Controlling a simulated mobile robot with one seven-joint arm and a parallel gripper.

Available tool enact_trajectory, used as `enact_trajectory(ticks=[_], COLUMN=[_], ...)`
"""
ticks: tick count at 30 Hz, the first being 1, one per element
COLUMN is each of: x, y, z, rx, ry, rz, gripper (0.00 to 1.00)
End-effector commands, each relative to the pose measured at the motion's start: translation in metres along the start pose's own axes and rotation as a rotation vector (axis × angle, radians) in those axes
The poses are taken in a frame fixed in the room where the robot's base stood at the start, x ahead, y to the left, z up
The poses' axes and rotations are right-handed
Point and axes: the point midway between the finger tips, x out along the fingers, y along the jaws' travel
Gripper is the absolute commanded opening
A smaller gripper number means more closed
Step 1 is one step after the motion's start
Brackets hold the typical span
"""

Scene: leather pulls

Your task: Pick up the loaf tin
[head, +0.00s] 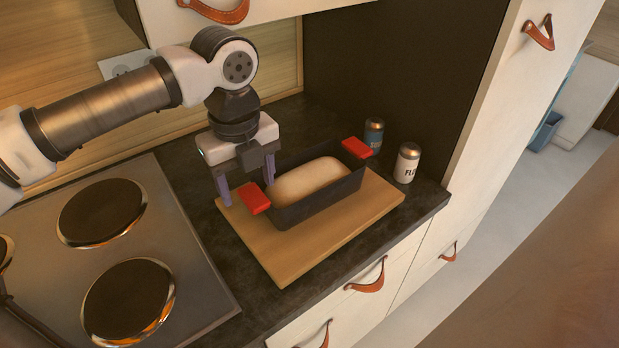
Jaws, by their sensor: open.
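The loaf tin (319,206) is dark with a red grip on each end, and a pale loaf or dough (308,179) lies in it. It stands upright on a wooden board (290,262) on the dark counter. My gripper (247,192) is open at the tin's left end, pointing down. Its left finger is beyond the tin's outer side near the left red grip (254,198), and its right finger is by the tin's back left corner. I cannot tell whether either finger touches the tin. The right red grip (355,147) is clear of my gripper.
A stove with round hotplates (128,300) is at the left. A dark panel and a white tall cabinet bound the right. Drawers with leather pulls (369,277) are below the counter.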

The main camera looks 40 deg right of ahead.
Motion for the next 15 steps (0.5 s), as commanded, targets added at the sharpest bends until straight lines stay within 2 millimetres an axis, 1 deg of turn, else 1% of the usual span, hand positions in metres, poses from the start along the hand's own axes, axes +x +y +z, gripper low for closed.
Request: enact_trajectory(ticks=[3, 8, 11, 15], x=[0.012, 0.021, 0.033, 0.056], y=[0.000, -0.002, -0.006, -0.008], z=[-0.001, 0.000, 0.000, 0.001], rx=[0.003, 0.003, 0.006, 0.003], ry=[0.001, 0.002, 0.004, 0.004], rz=[-0.001, -0.002, -0.002, -0.003], gripper=[0.62, 0.62, 0.62, 0.62])
